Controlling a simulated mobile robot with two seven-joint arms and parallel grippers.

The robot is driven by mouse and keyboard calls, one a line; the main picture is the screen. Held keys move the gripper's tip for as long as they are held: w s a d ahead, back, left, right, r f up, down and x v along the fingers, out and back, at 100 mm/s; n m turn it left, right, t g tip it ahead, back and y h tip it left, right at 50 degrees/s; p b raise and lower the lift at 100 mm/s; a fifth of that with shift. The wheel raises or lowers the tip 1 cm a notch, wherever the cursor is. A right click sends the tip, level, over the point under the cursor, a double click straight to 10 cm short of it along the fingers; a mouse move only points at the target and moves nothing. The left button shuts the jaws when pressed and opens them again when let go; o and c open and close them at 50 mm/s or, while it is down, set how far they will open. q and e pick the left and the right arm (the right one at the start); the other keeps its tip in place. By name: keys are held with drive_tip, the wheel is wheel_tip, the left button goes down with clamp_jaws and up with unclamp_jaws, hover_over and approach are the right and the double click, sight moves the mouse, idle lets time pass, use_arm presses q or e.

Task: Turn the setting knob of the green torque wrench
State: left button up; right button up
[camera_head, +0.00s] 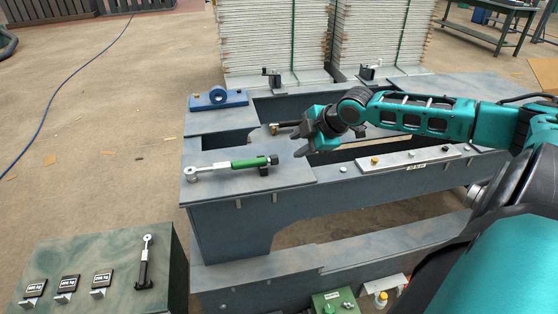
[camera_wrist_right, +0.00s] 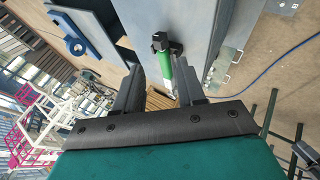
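The green torque wrench (camera_head: 230,166) lies on the grey workbench, its silver head to the left and its dark end (camera_head: 267,167) to the right. In the right wrist view its green handle (camera_wrist_right: 166,68) shows ahead, between the fingers in the picture, with a black part (camera_wrist_right: 165,42) beyond. My right gripper (camera_head: 299,141) hovers to the right of the wrench's dark end, apart from it in the head view. Its fingers (camera_wrist_right: 158,66) are spread and nothing appears held. The knob's setting is too small to read. My left gripper is not in view.
The workbench (camera_head: 250,205) has open slots behind and right of the wrench. A blue fixture (camera_head: 218,98) stands at its back left. A metal bar (camera_head: 405,160) with small fittings lies at right. A separate green-grey cabinet (camera_head: 95,255) holds labelled stands and a black-handled wrench (camera_head: 145,263).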

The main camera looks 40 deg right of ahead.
sight(274, 160)
drive_tip(key=b+x, duration=0.1)
drive_tip(key=x, duration=0.8)
drive_tip(key=shift+w+a+f+b, duration=0.1)
drive_tip(key=shift+w+f+b, duration=0.15)
drive_tip(key=shift+b, duration=0.1)
drive_tip(key=shift+w+f, duration=0.25)
drive_tip(key=shift+f, duration=0.1)
clamp_jaws()
